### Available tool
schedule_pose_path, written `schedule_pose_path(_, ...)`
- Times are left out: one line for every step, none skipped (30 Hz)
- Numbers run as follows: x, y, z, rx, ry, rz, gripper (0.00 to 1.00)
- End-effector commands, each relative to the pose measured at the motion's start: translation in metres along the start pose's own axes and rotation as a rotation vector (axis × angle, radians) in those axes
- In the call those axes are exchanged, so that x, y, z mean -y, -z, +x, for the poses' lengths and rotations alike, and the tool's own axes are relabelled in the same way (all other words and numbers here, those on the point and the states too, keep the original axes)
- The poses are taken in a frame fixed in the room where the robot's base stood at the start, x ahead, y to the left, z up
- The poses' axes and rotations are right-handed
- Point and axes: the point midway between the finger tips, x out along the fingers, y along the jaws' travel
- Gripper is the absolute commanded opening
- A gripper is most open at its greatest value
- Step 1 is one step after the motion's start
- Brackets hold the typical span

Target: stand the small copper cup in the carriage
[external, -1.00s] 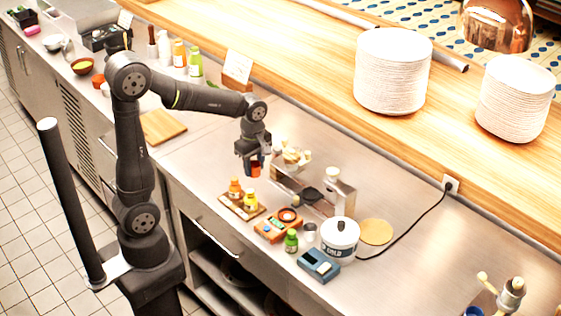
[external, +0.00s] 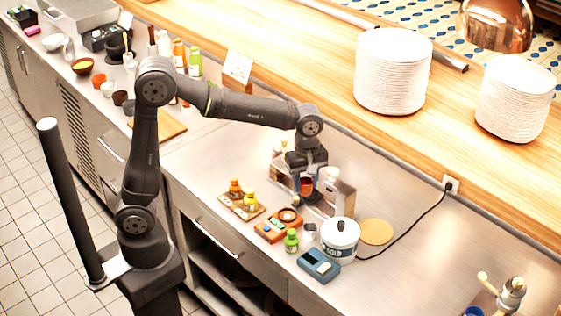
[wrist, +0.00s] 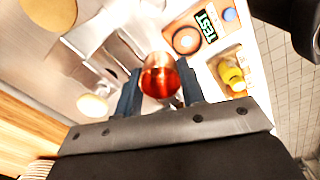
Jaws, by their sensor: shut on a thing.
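The small copper cup (external: 306,184) is between the two fingers of my gripper (external: 307,181), which is shut on it. In the wrist view the shiny red-copper cup (wrist: 160,76) sits between the dark fingertips. My gripper is above the steel machine (external: 343,200) with a low rail and an upright block, on the counter. The arm and gripper cover much of this machine, and I cannot clearly make out its carriage. I cannot tell whether the cup touches anything below it.
An orange device (external: 278,226), a tray with small yellow-capped bottles (external: 250,202), a green bottle (external: 291,240), a white lidded pot (external: 340,238) and a blue box (external: 318,265) stand in front of the machine. A cork disc (external: 376,232) lies to the right. Plate stacks (external: 392,75) are on the shelf behind.

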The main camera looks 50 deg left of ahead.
Motion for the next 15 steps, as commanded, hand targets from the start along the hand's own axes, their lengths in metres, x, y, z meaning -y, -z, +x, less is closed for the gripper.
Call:
schedule_pose_path(-0.003,0.0,0.003,0.0,0.001,0.005,0.15)
schedule_pose_path(-0.005,0.003,0.004,0.0,0.002,0.006,0.15)
schedule_pose_path(-0.009,0.008,0.009,-0.001,0.003,0.007,0.15)
schedule_pose_path(-0.011,0.013,0.012,-0.001,0.004,0.006,0.15)
schedule_pose_path(-0.014,0.019,0.016,-0.001,0.004,0.004,0.15)
schedule_pose_path(-0.019,0.027,0.021,-0.001,0.003,0.004,0.15)
schedule_pose_path(-0.023,0.033,0.026,-0.001,0.004,0.003,0.15)
schedule_pose_path(-0.026,0.04,0.03,-0.001,0.005,0.003,0.15)
schedule_pose_path(-0.031,0.048,0.036,0.0,0.003,0.003,0.15)
schedule_pose_path(-0.035,0.054,0.04,0.0,0.003,0.003,0.15)
schedule_pose_path(-0.038,0.059,0.044,0.0,0.003,0.004,0.15)
schedule_pose_path(-0.043,0.067,0.049,0.0,0.004,0.003,0.15)
schedule_pose_path(-0.046,0.072,0.053,0.0,0.003,0.005,0.15)
schedule_pose_path(-0.048,0.076,0.056,0.0,0.002,0.004,0.15)
schedule_pose_path(-0.052,0.082,0.06,0.0,0.003,0.005,0.15)
